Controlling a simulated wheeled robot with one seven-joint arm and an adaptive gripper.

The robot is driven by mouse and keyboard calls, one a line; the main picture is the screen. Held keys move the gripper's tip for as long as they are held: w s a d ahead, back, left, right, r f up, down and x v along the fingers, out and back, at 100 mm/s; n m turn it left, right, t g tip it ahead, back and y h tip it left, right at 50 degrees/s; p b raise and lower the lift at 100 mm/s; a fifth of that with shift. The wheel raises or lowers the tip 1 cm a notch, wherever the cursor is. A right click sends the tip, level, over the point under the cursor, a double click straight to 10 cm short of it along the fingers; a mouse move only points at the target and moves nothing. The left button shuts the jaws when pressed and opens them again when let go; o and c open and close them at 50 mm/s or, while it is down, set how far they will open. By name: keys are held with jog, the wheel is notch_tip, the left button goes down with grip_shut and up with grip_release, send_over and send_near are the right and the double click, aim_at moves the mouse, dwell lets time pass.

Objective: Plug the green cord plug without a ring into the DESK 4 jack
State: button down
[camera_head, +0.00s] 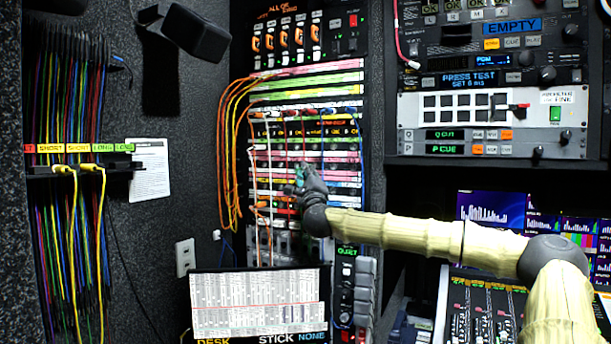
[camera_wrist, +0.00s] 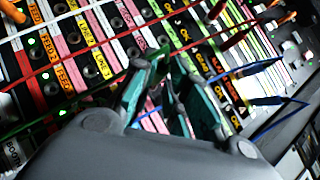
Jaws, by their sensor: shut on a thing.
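My gripper (camera_head: 306,182) is at the lower middle of the patch bay (camera_head: 262,131), its fingers turned toward the jack rows. In the wrist view its teal-padded fingers (camera_wrist: 160,72) are close together, shut on the green cord plug (camera_wrist: 157,53), which is mostly hidden between them. A thin green cord (camera_wrist: 62,112) runs from the fingers to the lower left across the panel. Whether the plug tip touches a jack, and whether it has a ring, I cannot tell. No DESK 4 label is readable; labels such as FEED and LINE show near the fingers.
Orange cords (camera_head: 228,160) hang left of the bay; red, white and blue cords cross the jack rows. Blue plugs (camera_wrist: 262,66) stick out right of my fingers in the wrist view. A printed chart (camera_head: 258,303) stands below. A cord rack (camera_head: 70,172) is at far left.

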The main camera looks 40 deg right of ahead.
jog(key=shift+w+d+b, duration=0.3)
jog(key=shift+d+b, duration=0.1)
jog(key=shift+d, duration=0.4)
jog(key=shift+w+d+b, duration=0.25)
jog(key=shift+d+b, duration=0.1)
jog(key=shift+d, duration=0.4)
jog(key=c, duration=1.3)
grip_release()
jog(key=shift+c, duration=0.2)
jog(key=v, duration=1.2)
jog(key=shift+d+f, duration=0.1)
